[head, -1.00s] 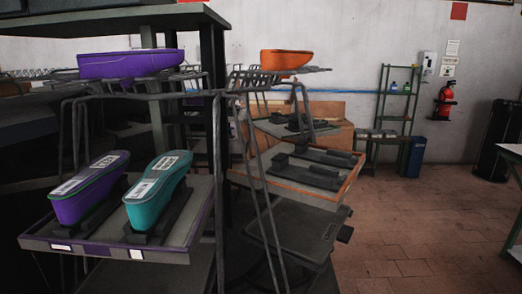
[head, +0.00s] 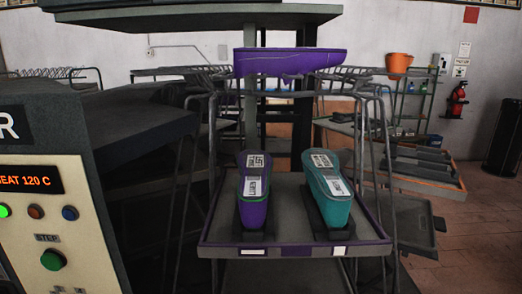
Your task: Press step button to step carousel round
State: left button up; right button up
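The green step button (head: 53,260) sits under a STEP label on a beige control panel (head: 35,195) at the left edge. The carousel has a grey tray with a purple rim (head: 295,250) facing me. On it, a purple shoe form (head: 254,200) and a teal shoe form (head: 332,205) stand side by side in dark holders, each with white labels. A purple bin (head: 290,62) hangs above this tray. Another tray with an orange rim (head: 430,182) is behind to the right, its dark holders empty. Neither of my grippers is in view.
The panel also has an orange-lettered display (head: 30,180) and small green, orange and blue lights. Wire frames and a dark lower plate (head: 415,225) surround the trays. An orange bin (head: 398,63) is farther back. Brown floor (head: 485,235) is open at the right.

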aim_at(51, 262)
jog(key=j, duration=1.85)
jog(key=k, duration=0.05)
